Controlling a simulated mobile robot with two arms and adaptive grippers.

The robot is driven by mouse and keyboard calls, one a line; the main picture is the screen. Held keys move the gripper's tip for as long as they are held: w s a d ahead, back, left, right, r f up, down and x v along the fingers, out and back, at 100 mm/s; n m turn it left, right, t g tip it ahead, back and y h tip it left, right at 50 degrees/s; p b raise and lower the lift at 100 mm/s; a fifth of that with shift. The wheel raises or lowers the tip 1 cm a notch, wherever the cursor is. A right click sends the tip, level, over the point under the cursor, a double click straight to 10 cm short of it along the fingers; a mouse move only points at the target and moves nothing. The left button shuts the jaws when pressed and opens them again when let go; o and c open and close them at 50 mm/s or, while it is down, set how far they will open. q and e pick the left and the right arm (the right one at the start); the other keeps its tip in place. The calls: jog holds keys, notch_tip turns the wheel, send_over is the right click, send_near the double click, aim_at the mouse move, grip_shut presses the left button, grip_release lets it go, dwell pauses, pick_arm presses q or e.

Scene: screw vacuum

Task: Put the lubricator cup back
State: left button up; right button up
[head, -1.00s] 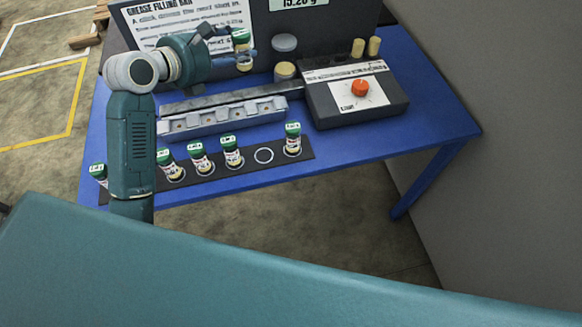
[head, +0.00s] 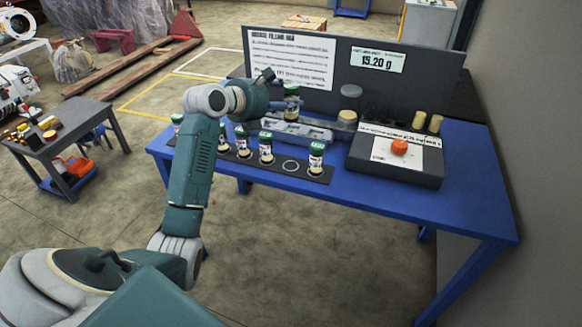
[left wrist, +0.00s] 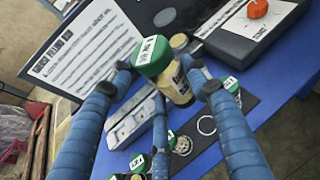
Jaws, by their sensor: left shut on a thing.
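My left gripper (head: 282,104) is shut on a lubricator cup (head: 291,92), a clear cup with a green lid and yellowish contents. It holds the cup upright in the head view, above the grey tray. In the left wrist view the blue fingers of the gripper (left wrist: 168,76) close around the cup (left wrist: 179,88), below its green lid. A black strip (head: 276,177) along the table's front edge carries several similar cups. One white ring on it (head: 290,166) is empty, between two cups; it also shows in the left wrist view (left wrist: 206,125). My right gripper is not in view.
The grey tray (head: 297,137) lies behind the strip on the blue table (head: 410,206). A dark box with an orange button (head: 399,147) stands to the right. A dark panel with a 15.20 g display (head: 377,60) rises behind. The table's front right is clear.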

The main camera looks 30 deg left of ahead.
pick_arm(q)
notch_tip(320, 180, down, 18)
jog(key=shift+a+f+b, duration=0.1)
jog(key=shift+a+b, duration=0.05)
jog(key=shift+b, duration=0.45)
jog(key=shift+w, duration=0.1)
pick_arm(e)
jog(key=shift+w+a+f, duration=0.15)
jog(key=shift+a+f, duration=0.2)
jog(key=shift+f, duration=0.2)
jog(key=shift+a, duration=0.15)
pick_arm(q)
jog(key=o, duration=1)
jog(key=shift+f, duration=0.1)
jog(key=o, duration=0.3)
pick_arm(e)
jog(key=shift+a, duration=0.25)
